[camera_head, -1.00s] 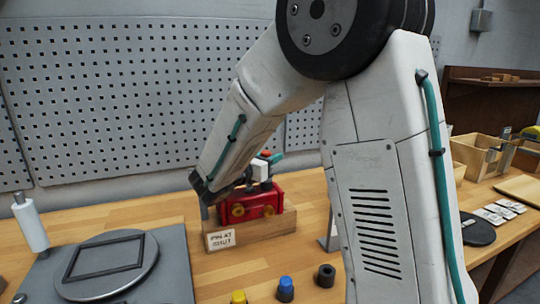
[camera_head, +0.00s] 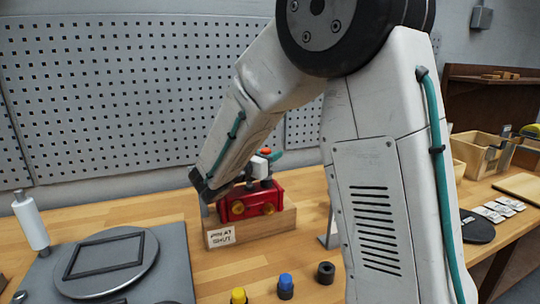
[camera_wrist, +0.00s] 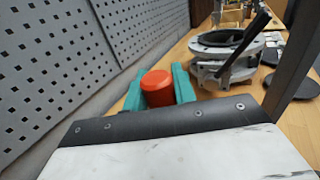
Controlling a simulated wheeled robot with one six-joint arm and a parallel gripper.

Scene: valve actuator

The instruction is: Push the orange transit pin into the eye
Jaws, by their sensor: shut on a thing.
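The orange transit pin (camera_wrist: 157,88) shows its round head between the two teal fingers of my gripper (camera_wrist: 158,86) in the wrist view. The fingers are shut on it. In the head view its orange top (camera_head: 266,151) and a teal finger (camera_head: 279,154) show above the red valve actuator (camera_head: 240,205). The actuator has brass-coloured round parts on its front and sits on a wooden base (camera_head: 262,229) with a "PIN AT SHUT" label (camera_head: 220,237). My forearm hides much of the area around the gripper. The eye and the pin's lower end cannot be made out.
A grey plate with a round disc (camera_head: 100,286) and a white cylinder (camera_head: 31,222) stand at left. Yellow (camera_head: 238,297), blue (camera_head: 285,287) and black (camera_head: 326,274) small parts stand in front. A pegboard (camera_head: 110,90) rises behind. Wooden bins (camera_head: 475,155) are at right.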

